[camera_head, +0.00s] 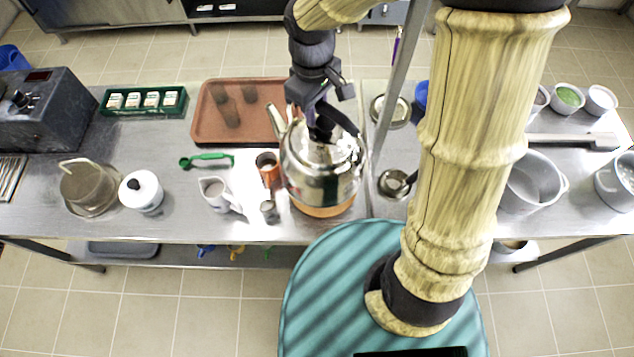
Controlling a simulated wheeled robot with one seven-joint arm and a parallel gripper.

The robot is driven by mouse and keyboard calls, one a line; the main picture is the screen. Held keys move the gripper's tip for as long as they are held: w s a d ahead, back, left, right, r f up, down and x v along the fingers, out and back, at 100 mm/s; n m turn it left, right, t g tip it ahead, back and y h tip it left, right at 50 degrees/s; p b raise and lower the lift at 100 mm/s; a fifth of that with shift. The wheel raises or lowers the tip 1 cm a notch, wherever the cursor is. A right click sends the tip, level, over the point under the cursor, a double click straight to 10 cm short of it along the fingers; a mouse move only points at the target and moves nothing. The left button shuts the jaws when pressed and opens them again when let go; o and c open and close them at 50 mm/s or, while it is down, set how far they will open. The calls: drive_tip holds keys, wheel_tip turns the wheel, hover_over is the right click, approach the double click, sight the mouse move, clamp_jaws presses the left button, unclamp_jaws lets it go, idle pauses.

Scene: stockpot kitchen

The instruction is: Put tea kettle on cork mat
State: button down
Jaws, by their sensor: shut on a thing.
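The tea kettle (318,180) is shiny metal with a dark handle and a spout pointing to the upper left. It looks upright, near the front edge of the steel table. My gripper (323,128) comes down from above and is shut on the kettle's handle. The round orange-brown cork mat (325,211) shows just below the kettle's base, mostly hidden by it. I cannot tell whether the kettle touches the mat or hangs slightly above it.
A copper-brown cup (267,168), a small metal shaker (269,211) and a creamer jug (215,194) stand close on the left. A brown tray (205,124) lies behind. A small pan (393,184) is on the right. My arm hides part of the right side.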

drive_tip(key=shift+w+d+r+m+b, duration=0.15)
drive_tip(key=shift+w+m+b, duration=0.4)
drive_tip(key=shift+w+m, duration=0.1)
drive_tip(key=shift+r, duration=0.25)
drive_tip(key=shift+f+p, duration=0.55)
drive_tip(key=shift+f, duration=2.6)
drive_tip(key=shift+f+p, duration=0.3)
drive_tip(key=shift+f, duration=1.7)
drive_tip(key=c, duration=1.3)
unclamp_jaws()
drive_tip(key=shift+o, duration=0.2)
drive_tip(key=shift+d, duration=0.1)
